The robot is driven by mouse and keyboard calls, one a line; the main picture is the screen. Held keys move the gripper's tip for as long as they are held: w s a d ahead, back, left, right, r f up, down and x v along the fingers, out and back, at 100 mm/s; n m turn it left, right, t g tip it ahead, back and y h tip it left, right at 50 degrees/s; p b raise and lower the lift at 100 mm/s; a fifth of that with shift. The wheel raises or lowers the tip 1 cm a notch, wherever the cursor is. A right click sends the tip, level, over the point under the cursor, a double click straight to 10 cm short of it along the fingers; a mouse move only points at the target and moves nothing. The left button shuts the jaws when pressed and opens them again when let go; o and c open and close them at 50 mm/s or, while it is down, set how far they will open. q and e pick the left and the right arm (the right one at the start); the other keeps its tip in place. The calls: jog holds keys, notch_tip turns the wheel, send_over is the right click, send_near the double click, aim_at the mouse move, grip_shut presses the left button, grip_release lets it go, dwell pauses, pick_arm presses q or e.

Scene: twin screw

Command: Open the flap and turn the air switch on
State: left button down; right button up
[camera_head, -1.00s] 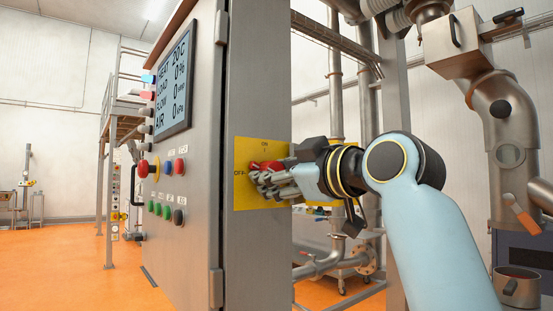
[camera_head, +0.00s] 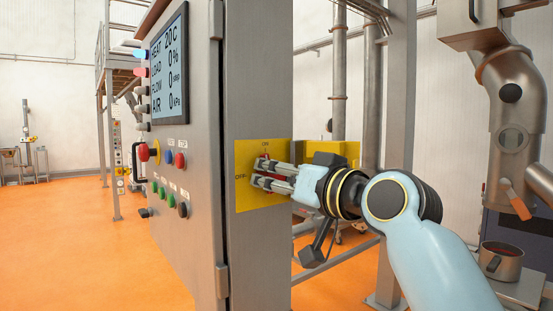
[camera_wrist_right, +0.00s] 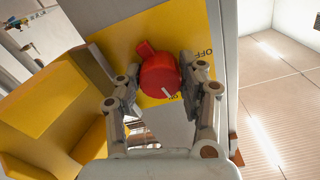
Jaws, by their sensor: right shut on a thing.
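A red rotary knob (camera_wrist_right: 163,76) with a white mark sits on a yellow plate (camera_head: 246,192) on the grey cabinet's side. The plate carries ON at the top and OFF at the left. My right gripper (camera_wrist_right: 165,84) has its fingers on both sides of the knob, shut on it. In the head view the right gripper (camera_head: 262,173) covers most of the knob. A yellow box-shaped cover, which looks like the flap (camera_head: 345,151), stands open to the right of the plate; it also fills the left of the wrist view (camera_wrist_right: 45,110). My left gripper is not in view.
The cabinet front (camera_head: 190,245) has a display (camera_head: 169,66) reading AIR 0 kPa, a red emergency button (camera_head: 143,152) and several coloured buttons. Pipes and a metal post (camera_head: 399,130) stand behind my right arm. A pot (camera_head: 501,262) stands at the lower right.

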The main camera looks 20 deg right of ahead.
jog(key=shift+r+m+p, duration=0.15)
jog(key=shift+m+p, duration=1.15)
jog(key=shift+m, duration=0.3)
jog(key=o, duration=0.9)
jog(key=shift+o, duration=1.4)
jog(key=shift+d, duration=0.1)
